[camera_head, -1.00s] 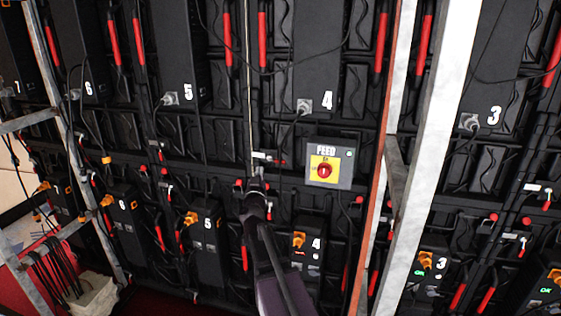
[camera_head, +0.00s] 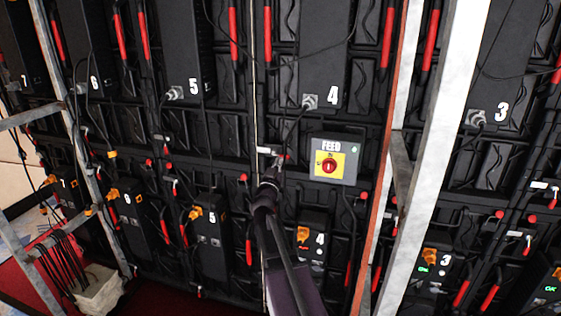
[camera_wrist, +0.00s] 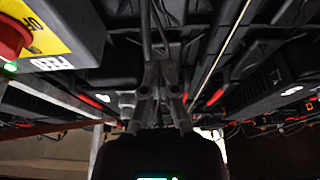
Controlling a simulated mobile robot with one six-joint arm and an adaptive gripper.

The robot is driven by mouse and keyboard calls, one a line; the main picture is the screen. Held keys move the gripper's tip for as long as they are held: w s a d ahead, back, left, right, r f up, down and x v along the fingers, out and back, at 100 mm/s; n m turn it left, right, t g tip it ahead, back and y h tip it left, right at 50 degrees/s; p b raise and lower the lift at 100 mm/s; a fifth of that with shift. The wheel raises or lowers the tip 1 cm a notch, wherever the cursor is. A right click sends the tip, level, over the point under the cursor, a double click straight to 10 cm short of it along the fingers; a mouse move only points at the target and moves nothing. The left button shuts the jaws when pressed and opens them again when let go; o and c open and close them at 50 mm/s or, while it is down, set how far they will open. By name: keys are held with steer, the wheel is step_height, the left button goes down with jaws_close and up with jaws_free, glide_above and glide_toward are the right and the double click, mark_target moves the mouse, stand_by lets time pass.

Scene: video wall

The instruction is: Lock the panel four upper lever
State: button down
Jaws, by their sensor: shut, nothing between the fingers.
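The upper black box marked 4 (camera_head: 325,60) hangs above the middle, and a lower box marked 4 (camera_head: 312,245) hangs below. Between them, left of the FEED box, is a small lever with a white tag (camera_head: 265,150) and a red end, seemingly the panel four upper lever. My gripper (camera_head: 275,168) is shut and empty, its tips at or just below the lever's red end. I cannot tell whether they touch, nor the lever's exact angle. In the wrist view my gripper (camera_wrist: 160,85) points among dark frame bars; the lever is not clear there.
The FEED box (camera_head: 347,165) with a red knob on yellow is close right of my gripper; it also fills the upper left of the wrist view (camera_wrist: 60,35). A metal post (camera_head: 440,140) stands farther right. Cables hang around both boxes.

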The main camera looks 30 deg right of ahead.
step_height(320, 180, up, 3)
steer(key=p, duration=0.3)
glide_above(281, 155)
steer(key=s, duration=0.1)
steer(key=shift+s+d+r, duration=0.2)
steer(key=shift+d, duration=0.25)
steer(key=shift+s+a+f+b, duration=0.1)
steer(key=shift+s+f+b, duration=0.1)
steer(key=shift+f+b, duration=1.85)
steer(key=shift+f, duration=0.1)
steer(key=shift+s+d+m, duration=0.15)
steer(key=shift+d+m, duration=0.05)
steer(key=shift+m, duration=0.1)
